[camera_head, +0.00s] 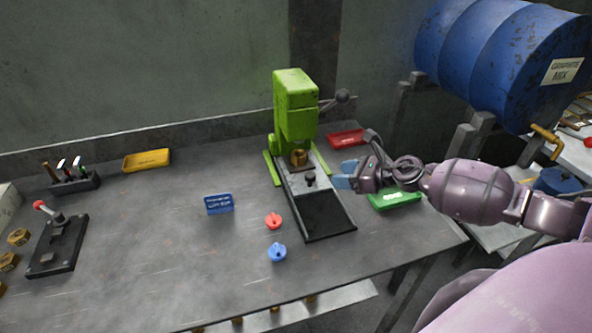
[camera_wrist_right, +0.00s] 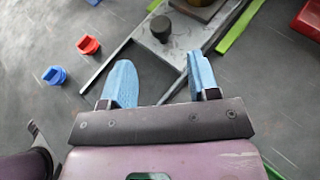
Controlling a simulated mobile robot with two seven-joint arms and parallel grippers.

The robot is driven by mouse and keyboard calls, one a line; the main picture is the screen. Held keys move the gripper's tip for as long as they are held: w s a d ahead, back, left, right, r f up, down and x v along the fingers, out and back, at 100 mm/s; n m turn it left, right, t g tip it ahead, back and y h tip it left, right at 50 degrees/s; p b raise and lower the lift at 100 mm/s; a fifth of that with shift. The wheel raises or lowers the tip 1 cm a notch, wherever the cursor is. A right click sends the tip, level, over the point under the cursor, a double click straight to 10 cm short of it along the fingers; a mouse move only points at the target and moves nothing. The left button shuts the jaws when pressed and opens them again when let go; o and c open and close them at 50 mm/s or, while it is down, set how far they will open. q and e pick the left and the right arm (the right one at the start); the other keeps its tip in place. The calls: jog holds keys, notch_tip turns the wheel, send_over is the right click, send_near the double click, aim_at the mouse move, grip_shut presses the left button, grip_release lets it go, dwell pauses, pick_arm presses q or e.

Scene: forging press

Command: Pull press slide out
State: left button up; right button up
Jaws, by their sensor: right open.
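The green press (camera_head: 296,105) stands at the back of the table. Its slide (camera_head: 302,181) is a grey plate with a dark knob (camera_head: 310,180) near its front and a brass piece (camera_head: 299,157) farther back under the press head. A dark tray-like base (camera_head: 325,213) extends in front. My right gripper (camera_head: 342,178) is open and empty, just right of the slide. In the right wrist view its blue fingers (camera_wrist_right: 163,82) are spread, with the knob (camera_wrist_right: 161,27) beyond them, apart from both. My left gripper is not in view.
A red tray (camera_head: 346,138) and a green tray (camera_head: 394,199) lie to the right of the press. The left-middle table is clear.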

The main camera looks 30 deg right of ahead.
aim_at(312, 175)
jog(key=shift+x, duration=5.3)
grip_shut()
jog(key=shift+s+p, duration=0.1)
jog(key=shift+p, duration=0.25)
